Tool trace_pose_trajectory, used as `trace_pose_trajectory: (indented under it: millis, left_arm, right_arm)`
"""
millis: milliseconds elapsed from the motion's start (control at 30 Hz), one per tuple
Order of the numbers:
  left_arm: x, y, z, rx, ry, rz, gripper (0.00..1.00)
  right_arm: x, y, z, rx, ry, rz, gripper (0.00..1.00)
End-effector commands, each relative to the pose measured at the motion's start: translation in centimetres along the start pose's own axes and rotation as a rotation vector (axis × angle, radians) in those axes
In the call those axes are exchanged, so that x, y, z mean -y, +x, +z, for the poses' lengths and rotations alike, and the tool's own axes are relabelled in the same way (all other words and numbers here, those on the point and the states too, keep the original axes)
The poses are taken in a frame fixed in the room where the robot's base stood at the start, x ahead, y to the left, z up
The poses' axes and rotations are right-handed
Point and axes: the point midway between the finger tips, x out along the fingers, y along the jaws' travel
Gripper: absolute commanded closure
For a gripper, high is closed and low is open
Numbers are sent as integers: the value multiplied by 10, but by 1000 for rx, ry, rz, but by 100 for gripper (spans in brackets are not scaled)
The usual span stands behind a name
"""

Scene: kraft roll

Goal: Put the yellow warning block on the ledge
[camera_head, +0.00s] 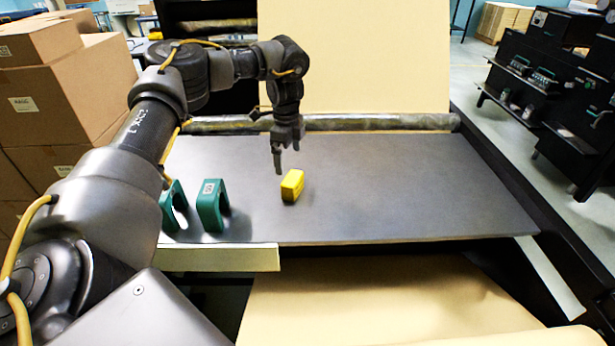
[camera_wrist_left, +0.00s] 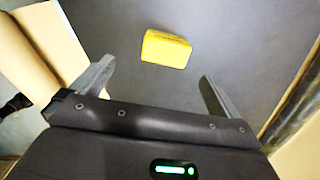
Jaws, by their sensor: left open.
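The yellow warning block (camera_head: 292,186) stands on the dark grey table surface (camera_head: 390,190), right of two green arch-shaped pieces. My left gripper (camera_head: 281,170) is open and empty, above the table and close behind the block. In the left wrist view the block (camera_wrist_left: 166,49) lies beyond the open fingertips (camera_wrist_left: 155,76), roughly centred between them and not touching either. A pale ledge (camera_head: 222,258) runs along the table's front edge at the left, and its top is bare. My right gripper is not in view.
Two green arches (camera_head: 211,206) (camera_head: 171,208) stand at the table's left front, near the ledge. A metal roller (camera_head: 350,122) runs along the back edge. Cardboard boxes (camera_head: 65,100) are stacked at left. The table's right half is clear.

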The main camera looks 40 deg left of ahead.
Motion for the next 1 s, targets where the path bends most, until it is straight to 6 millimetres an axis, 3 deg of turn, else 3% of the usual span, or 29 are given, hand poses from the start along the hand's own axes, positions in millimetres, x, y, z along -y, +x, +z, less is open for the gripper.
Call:
trace_pose_trajectory:
  millis: [267,500,800,1000]
  left_arm:
    - [4,6,-10,1,16,2,0]
    - [6,41,-15,2,22,3,0]
    - [6,57,-12,1,19,1,0]
    - [8,77,-11,3,18,4,0]
  right_arm:
    - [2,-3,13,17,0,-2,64]
    - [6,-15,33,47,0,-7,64]
    - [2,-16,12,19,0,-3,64]
    - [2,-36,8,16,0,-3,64]
